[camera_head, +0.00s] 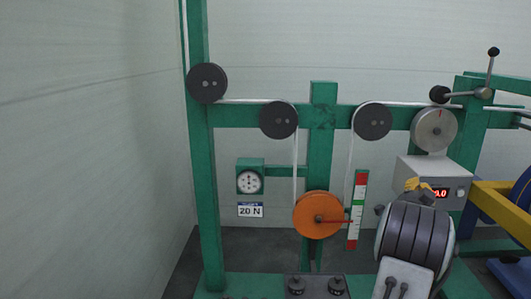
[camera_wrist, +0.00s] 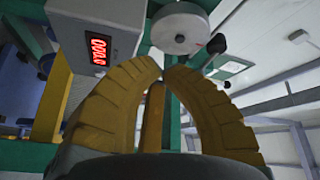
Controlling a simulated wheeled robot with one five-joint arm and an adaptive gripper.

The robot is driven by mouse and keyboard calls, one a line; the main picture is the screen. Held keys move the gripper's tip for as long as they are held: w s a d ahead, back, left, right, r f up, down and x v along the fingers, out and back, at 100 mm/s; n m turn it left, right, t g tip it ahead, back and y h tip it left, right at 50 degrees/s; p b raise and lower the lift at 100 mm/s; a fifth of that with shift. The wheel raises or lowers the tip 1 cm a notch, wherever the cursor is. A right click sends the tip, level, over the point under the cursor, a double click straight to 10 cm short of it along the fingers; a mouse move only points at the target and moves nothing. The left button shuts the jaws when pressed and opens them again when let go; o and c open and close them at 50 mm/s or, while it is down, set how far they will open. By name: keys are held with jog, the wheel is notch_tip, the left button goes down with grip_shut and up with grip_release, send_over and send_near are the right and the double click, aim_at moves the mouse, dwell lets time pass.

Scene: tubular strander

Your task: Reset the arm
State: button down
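My gripper (camera_head: 418,185) shows in the head view as a small yellow shape at the right, above the dark rounded part of my arm. It appears in front of the lower left of a grey display box (camera_head: 433,178). In the wrist view my gripper (camera_wrist: 162,68) points upward, with its ribbed yellow fingers curving in until their tips come together. It looks shut, and I see nothing held between the tips. The display box (camera_wrist: 106,38) with red digits is at the upper left there, and a grey wheel (camera_wrist: 180,28) is beyond the fingertips.
A green frame (camera_head: 205,190) carries dark pulleys (camera_head: 279,120) and a white strand. An orange wheel (camera_head: 318,214) hangs beside a red, white and green scale (camera_head: 357,210). A dial gauge (camera_head: 249,181) is left of it. A black-knobbed lever (camera_head: 491,65) stands at upper right.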

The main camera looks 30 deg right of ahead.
jog(key=w+a+r+n+t+y+p, duration=0.1)
jog(key=w+a+r+n+y+p, duration=0.2)
jog(key=w+a+r+p, duration=0.35)
jog(key=w+a+r+n+t+y+p, duration=0.1)
jog(key=w+a+r+n+y+p, duration=0.25)
jog(key=a, duration=0.55)
jog(key=w+a+r+n+y+p, duration=0.1)
jog(key=a+r+n+y+p, duration=0.25)
jog(key=a, duration=0.55)
jog(key=w+a+r+n+y+p, duration=0.1)
jog(key=a+r+n+y+p, duration=0.1)
jog(key=a+p, duration=0.5)
jog(key=s+a+r+n+g+y+p, duration=0.1)
jog(key=s+a+r+n+y+p, duration=0.2)
jog(key=a, duration=0.6)
jog(key=s+a+r+n+g+y+p, duration=0.1)
jog(key=s+a+r+n+g+p, duration=0.25)
jog(key=a, duration=0.65)
jog(key=s+a+n+g+y+p, duration=0.1)
jog(key=s+a+n+p, duration=0.1)
jog(key=s, duration=0.6)
jog(key=s+a+r+n+g+p, duration=0.1)
jog(key=s+a+n+p, duration=0.2)
jog(key=s+a+p, duration=0.2)
jog(key=s+a, duration=0.1)
jog(key=s, duration=0.1)
jog(key=shift+s+a+n+y+p, duration=0.25)
jog(key=shift+s+n+y+p, duration=0.05)
jog(key=shift+s+n+y, duration=0.1)
jog(key=shift+d+r, duration=0.1)
